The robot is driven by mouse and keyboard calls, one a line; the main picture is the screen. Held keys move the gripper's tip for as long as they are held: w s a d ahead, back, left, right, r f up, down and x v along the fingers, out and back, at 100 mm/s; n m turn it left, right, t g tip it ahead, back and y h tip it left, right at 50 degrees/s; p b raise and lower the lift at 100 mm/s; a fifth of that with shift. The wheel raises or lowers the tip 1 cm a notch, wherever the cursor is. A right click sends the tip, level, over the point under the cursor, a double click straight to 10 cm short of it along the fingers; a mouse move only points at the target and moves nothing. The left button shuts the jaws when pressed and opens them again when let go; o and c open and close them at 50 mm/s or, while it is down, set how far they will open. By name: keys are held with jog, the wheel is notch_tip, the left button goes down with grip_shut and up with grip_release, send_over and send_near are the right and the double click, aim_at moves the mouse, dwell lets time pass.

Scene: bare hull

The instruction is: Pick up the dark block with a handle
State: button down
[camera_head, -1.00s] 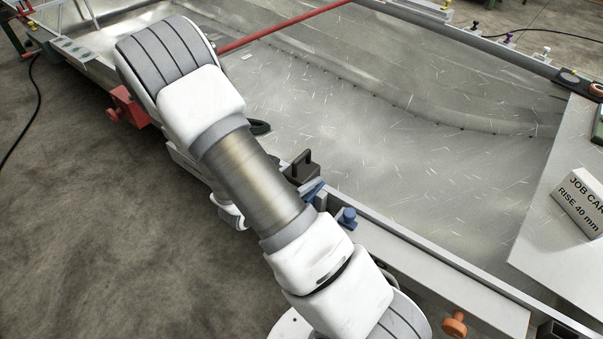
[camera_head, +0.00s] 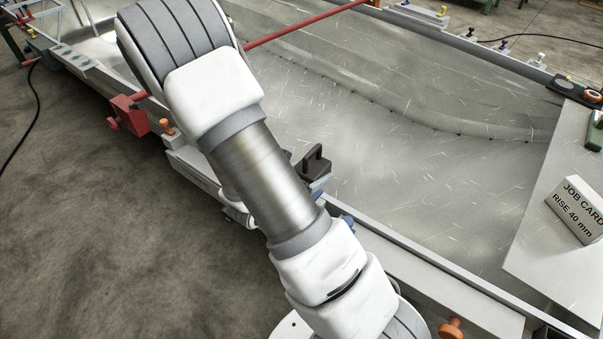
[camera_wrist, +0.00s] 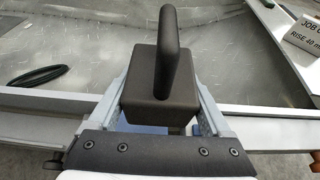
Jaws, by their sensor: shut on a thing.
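The dark block with a handle (camera_wrist: 160,98) is in the middle of the wrist view, its upright handle rising from its top. My gripper (camera_wrist: 162,110) has a finger on each side of the block and is shut on it. In the head view the dark block (camera_head: 315,166) shows just right of my arm, near the frame's front rail. My arm hides most of my gripper there. Whether the block's underside touches anything is hidden.
A sheet metal panel (camera_head: 420,165) lies behind the front rail (camera_head: 400,250). A white board with a job card (camera_head: 577,210) is at the right. A red clamp (camera_head: 130,114) sits at the left edge, and a dark loop (camera_wrist: 36,76) lies left of the block.

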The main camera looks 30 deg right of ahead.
jog(key=s+d+r+p, duration=0.5)
jog(key=s+p, duration=0.1)
jog(key=p, duration=0.3)
jog(key=shift+d+r, duration=0.25)
jog(key=shift+d, duration=0.15)
